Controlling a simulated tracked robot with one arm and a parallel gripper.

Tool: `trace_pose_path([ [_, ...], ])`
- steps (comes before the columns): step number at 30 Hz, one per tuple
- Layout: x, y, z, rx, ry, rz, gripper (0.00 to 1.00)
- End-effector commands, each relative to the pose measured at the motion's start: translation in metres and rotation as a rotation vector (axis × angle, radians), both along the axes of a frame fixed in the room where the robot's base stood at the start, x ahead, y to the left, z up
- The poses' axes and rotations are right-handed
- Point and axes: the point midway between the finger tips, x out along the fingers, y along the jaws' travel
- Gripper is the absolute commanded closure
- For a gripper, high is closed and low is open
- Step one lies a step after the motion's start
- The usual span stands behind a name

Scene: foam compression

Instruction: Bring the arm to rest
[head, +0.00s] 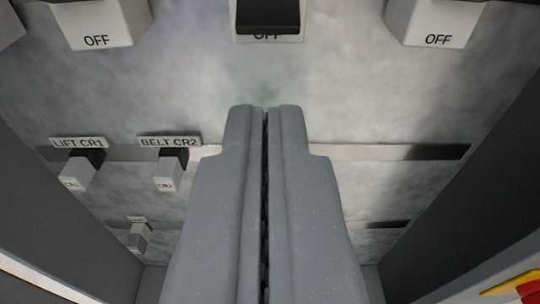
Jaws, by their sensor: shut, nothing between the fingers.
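My gripper (266,108) is in the lower middle of the head view. Its two grey fingers lie side by side with only a thin dark line between them, shut and empty. The fingertips point up the picture, in front of a mottled grey panel (330,95). They overlap a pale horizontal strip (385,152) on the panel. I cannot tell how far the tips are from the panel. No held object shows.
Small switches labelled LIFT CR1 (78,165) and BELT CR2 (170,165) are at left. Dark side walls (460,210) flank the panel. A yellow-red thing (520,288) shows bottom right.

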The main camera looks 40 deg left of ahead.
Motion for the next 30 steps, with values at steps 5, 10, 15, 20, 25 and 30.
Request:
trace_pose_path([
  [5,0.001,-0.003,-0.001,0.000,0.001,-0.004,1.00],
  [10,0.002,-0.004,-0.001,-0.001,0.001,-0.007,1.00],
  [15,0.004,-0.008,-0.001,-0.001,0.002,-0.014,1.00],
  [20,0.023,-0.050,0.000,-0.005,0.007,-0.088,1.00],
  [25,0.049,-0.145,0.000,-0.013,0.019,-0.253,1.00],
  [30,0.057,-0.244,-0.005,-0.023,0.038,-0.427,1.00],
])
